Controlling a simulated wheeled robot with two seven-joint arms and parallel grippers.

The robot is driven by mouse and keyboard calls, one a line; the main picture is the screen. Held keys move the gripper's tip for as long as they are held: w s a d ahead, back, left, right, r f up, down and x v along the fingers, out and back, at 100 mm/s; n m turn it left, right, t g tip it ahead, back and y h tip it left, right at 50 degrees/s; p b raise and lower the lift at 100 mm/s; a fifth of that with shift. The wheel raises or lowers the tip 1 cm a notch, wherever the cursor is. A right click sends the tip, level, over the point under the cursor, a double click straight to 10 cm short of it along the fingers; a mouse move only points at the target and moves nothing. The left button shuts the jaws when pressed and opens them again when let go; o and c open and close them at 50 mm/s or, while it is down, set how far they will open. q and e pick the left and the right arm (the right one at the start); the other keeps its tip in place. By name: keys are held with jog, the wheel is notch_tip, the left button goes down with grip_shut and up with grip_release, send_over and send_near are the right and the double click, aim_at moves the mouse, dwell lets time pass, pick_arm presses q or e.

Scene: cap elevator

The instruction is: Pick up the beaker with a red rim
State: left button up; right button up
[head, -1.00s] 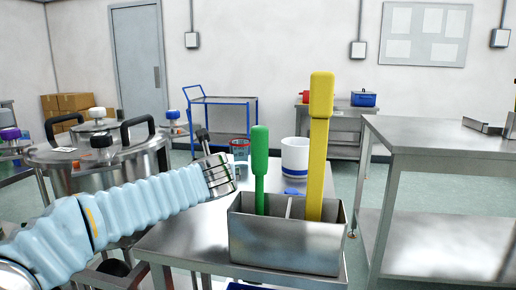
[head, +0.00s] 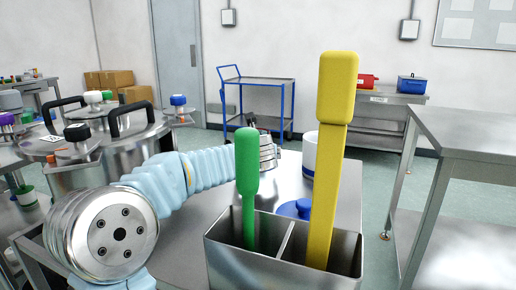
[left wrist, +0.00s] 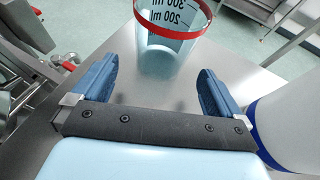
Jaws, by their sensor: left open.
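The beaker with a red rim (left wrist: 170,40) stands upright on the steel table, at the top centre of the left wrist view. It is clear, with volume marks on its side. My left gripper (left wrist: 157,72) is open, its two blue fingers apart and pointing toward the beaker. The beaker's base lies just ahead of the fingertips, in line with the gap between them, and nothing is held. In the head view my left gripper (head: 267,150) reaches over the table behind the green handle, and the beaker is hidden there. My right gripper is not in view.
A white container (left wrist: 295,125) with a blue band stands close right of my left gripper. A steel box (head: 285,262) holding a green-handled tool (head: 247,170) and a yellow-handled tool (head: 337,90) stands in front. A blue object (head: 296,208) lies behind the box.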

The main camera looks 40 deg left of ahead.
pick_arm(q)
jog(key=x, duration=0.6)
jog(key=shift+w+d+p, duration=0.1)
jog(key=shift+p, duration=0.3)
jog(key=shift+c, duration=0.5)
jog(key=c, duration=0.8)
jog(key=shift+r, duration=0.4)
notch_tip(320, 180, up, 9)
jog(key=shift+r+p, duration=0.1)
jog(key=shift+p, duration=0.35)
